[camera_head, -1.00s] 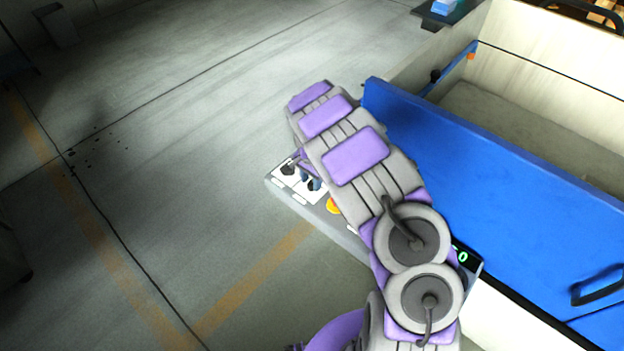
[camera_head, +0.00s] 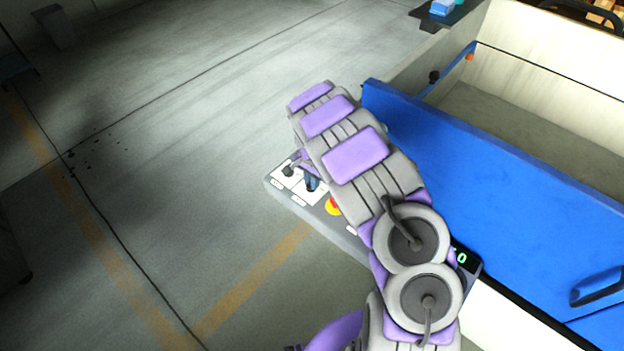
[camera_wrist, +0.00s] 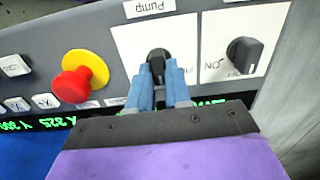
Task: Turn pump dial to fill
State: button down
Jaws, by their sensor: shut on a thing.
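The pump dial (camera_wrist: 157,54) is a small black knob on a white plate under a "Pump" label (camera_wrist: 150,7) in the wrist view. My gripper (camera_wrist: 158,78) has its two blue fingers closed on either side of the dial's handle, shut on it. The handle points roughly toward my gripper; the fingers hide its lower part. Small lettering beside the plate is too unclear to read. In the head view, my gripper (camera_head: 311,184) is at the control panel (camera_head: 345,236), and my arm covers much of the panel.
A second black dial (camera_wrist: 244,54) marked ON and OFF sits right of the pump dial in the wrist view. A red emergency button (camera_wrist: 72,86) on yellow is close on the left. A blue machine door (camera_head: 490,190) lies right of my arm; open floor lies left.

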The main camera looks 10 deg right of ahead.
jog(key=shift+s+a, duration=0.1)
jog(key=shift+a, duration=0.05)
jog(key=shift+s+a+n+p, duration=0.1)
jog(key=shift+n+p, duration=1)
jog(key=n+p, duration=0.2)
jog(key=shift+n, duration=0.4)
jog(key=n+p, duration=0.3)
jog(key=n, duration=0.2)
jog(key=shift+f+n+p, duration=0.1)
jog(key=shift+n+p, duration=0.2)
jog(key=shift+n, duration=0.1)
jog(key=c, duration=1.1)
grip_release()
jog(key=shift+o, duration=0.2)
